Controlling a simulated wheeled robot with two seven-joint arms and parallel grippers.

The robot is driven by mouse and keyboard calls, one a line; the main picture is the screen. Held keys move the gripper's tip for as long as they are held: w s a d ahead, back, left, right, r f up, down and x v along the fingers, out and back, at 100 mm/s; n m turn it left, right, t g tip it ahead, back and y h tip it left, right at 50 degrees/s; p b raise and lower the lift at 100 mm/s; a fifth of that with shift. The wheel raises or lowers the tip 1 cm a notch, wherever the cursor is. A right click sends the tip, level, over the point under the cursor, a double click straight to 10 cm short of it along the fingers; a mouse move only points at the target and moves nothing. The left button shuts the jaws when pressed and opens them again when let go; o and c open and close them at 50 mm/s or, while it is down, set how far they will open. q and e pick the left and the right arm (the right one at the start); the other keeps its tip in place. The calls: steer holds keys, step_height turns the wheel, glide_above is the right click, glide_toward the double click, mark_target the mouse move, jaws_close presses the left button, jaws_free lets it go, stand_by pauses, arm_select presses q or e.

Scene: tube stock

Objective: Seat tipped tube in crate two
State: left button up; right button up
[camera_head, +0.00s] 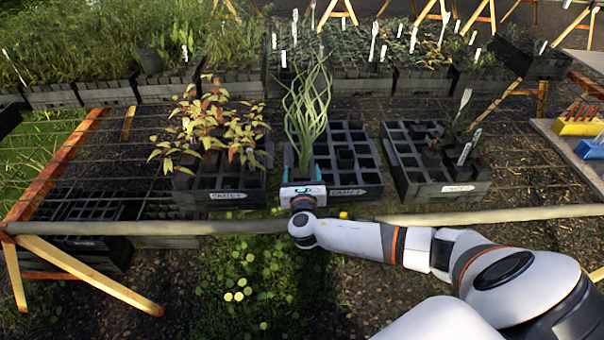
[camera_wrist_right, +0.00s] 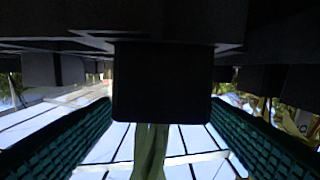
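The tube (camera_wrist_right: 163,85) is a dark square pot with a tall green, strappy plant (camera_head: 308,115). It stands about upright at the front left of crate two (camera_head: 350,191), the middle black celled crate. My right gripper (camera_head: 303,178) is at that crate's front left corner. In the right wrist view its two teal ribbed pads (camera_wrist_right: 162,110) lie against both sides of the pot, and the green stem hangs down in the picture. The pot's base and its cell are hidden in the head view. My left gripper is out of view.
Crate one (camera_head: 225,196) with reddish-leaved plants stands to the left. Crate three (camera_head: 455,188) with a few plants and labels stands to the right. A long rail (camera_head: 430,216) runs along the front of the wire bench. Full planted crates (camera_head: 345,88) line the back.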

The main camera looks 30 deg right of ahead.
steer(key=v, duration=1.2)
stand_by(0.7)
